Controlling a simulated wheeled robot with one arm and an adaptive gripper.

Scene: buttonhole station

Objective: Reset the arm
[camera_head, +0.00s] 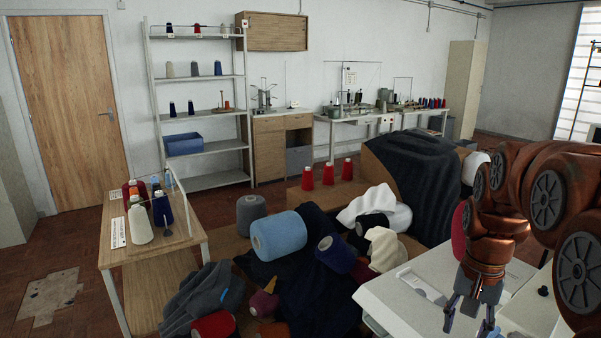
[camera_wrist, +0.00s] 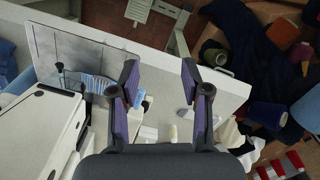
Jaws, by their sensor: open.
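My arm comes in from the right of the head view, and my gripper (camera_head: 468,316) hangs at its end, low over the white table (camera_head: 395,290). In the wrist view my gripper (camera_wrist: 163,95) is open, its two dark fingers with purple pads set well apart. Nothing is between the fingers. The white table (camera_wrist: 222,88) is below them, with small pale items (camera_wrist: 180,130) lying on it. A white machine body (camera_wrist: 35,130) and a clear plate (camera_wrist: 80,55) are on the left of the wrist view.
Several yarn cones and dark cloth, among them a light blue cone (camera_head: 278,236), lie heaped left of the table. A wooden stand (camera_head: 120,255) with cones is farther left. A shelf (camera_head: 200,130) and a wooden door (camera_head: 70,110) are at the back. Bare floor shows at lower left.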

